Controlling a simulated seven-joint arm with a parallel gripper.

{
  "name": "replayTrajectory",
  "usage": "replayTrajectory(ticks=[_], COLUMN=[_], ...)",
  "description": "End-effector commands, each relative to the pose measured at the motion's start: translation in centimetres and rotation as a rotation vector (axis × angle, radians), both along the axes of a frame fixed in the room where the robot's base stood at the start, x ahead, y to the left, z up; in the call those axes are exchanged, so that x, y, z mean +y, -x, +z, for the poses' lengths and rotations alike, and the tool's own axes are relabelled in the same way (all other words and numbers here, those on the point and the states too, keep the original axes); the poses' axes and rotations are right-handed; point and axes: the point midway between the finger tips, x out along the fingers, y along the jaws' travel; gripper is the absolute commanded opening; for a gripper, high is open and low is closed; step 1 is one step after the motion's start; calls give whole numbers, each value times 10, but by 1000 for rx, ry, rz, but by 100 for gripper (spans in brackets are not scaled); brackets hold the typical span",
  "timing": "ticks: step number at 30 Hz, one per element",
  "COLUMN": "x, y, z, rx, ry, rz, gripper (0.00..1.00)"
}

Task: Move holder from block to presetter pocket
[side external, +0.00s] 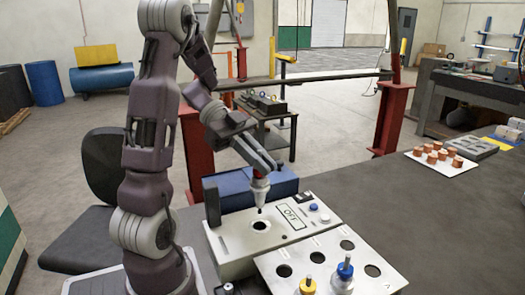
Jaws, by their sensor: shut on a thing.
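My gripper (265,168) is shut on a holder (260,191) that has a pale body, an orange band and a dark lower tip. The holder hangs about upright above the presetter (235,243), a light box with an OFF label. Its tip is just above the dark round pocket (260,226) in the box top, apart from it as far as I can see. The block (321,243) is a pale plate with several round holes in front of the presetter. A blue holder (344,272) and a yellow holder (307,285) stand in it.
A dark upright post (211,201) stands at the presetter's left end. A blue box (285,182) lies behind it. A white tray of copper-coloured pieces (440,161) and a grey tray (470,146) sit at the right. The dark tabletop (400,210) between is clear.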

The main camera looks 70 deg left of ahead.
Motion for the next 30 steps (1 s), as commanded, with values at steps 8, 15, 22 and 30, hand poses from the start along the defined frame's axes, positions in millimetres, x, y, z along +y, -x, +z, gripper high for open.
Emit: replayTrajectory(ticks=[8, 15, 22, 30], x=[0, 0, -1, -1], y=[0, 0, 0, 3], z=[-31, -58, -83, -103], rx=[2, 2, 1, 6], ry=[4, 3, 4, 3], rz=[0, 0, 0, -3], gripper=[0, 0, 0, 0])
